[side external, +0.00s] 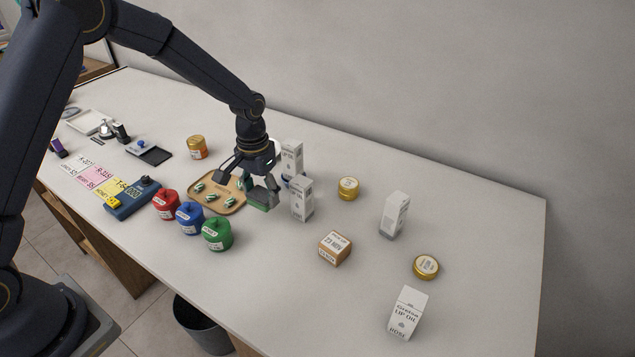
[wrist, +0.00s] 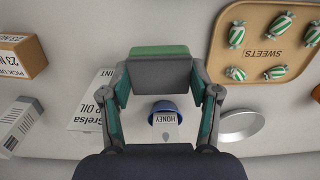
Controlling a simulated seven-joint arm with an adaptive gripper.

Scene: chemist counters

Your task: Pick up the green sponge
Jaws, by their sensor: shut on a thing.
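The green sponge (side external: 258,202) is a block with a green edge and a grey face. In the wrist view the sponge (wrist: 160,51) spans the space between the two fingers. My gripper (side external: 256,187) is shut on it, over the counter between the sweets tray and the white boxes. In the wrist view my gripper (wrist: 162,78) has one finger at each end of the sponge. Its underside is hidden, and I cannot tell whether it touches the counter.
The wooden sweets tray (side external: 233,207) is just left. White lip oil boxes (side external: 302,203) stand close on the right. Red (side external: 165,206), blue (side external: 189,219) and green (side external: 217,235) jars stand in front. A blue honey jar (wrist: 163,106) is behind the sponge.

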